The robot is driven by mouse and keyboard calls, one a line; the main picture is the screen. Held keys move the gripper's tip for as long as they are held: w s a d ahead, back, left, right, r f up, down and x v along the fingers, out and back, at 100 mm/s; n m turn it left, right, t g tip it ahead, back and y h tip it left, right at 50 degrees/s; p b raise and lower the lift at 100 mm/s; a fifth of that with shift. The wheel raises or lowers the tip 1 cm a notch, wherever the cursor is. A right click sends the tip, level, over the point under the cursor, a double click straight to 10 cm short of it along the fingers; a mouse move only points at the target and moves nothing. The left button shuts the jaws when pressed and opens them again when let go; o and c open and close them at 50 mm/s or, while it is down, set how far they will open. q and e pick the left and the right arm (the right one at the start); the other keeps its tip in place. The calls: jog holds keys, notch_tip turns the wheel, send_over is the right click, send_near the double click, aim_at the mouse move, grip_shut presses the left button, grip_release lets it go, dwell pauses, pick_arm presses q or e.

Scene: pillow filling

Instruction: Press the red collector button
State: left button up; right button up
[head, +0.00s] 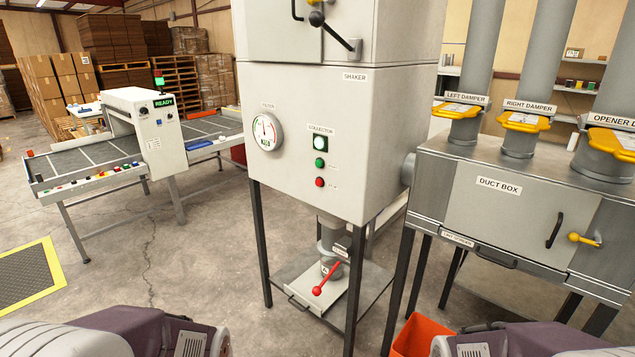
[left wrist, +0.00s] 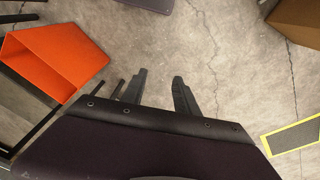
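The red collector button (head: 319,182) is a small round knob on the front of the grey collector cabinet (head: 300,100). It sits below a green button (head: 319,162) and a lit white lamp (head: 320,143) under the COLLECTOR label. In the left wrist view my left gripper (left wrist: 158,77) has its two fingers apart, with only concrete floor between them. It is away from the button, which is not in that view. In the head view, parts of my arms show at the bottom edge; my right gripper is not in view.
A round filter gauge (head: 267,132) is left of the buttons. A red-handled valve (head: 327,279) hangs under the cabinet. The duct box (head: 505,200) stands at the right. An orange bin (head: 420,335) is on the floor. A conveyor table (head: 90,160) stands at the left.

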pick_arm(q)
jog(key=shift+c, duration=0.3)
grip_shut()
dwell(1.5)
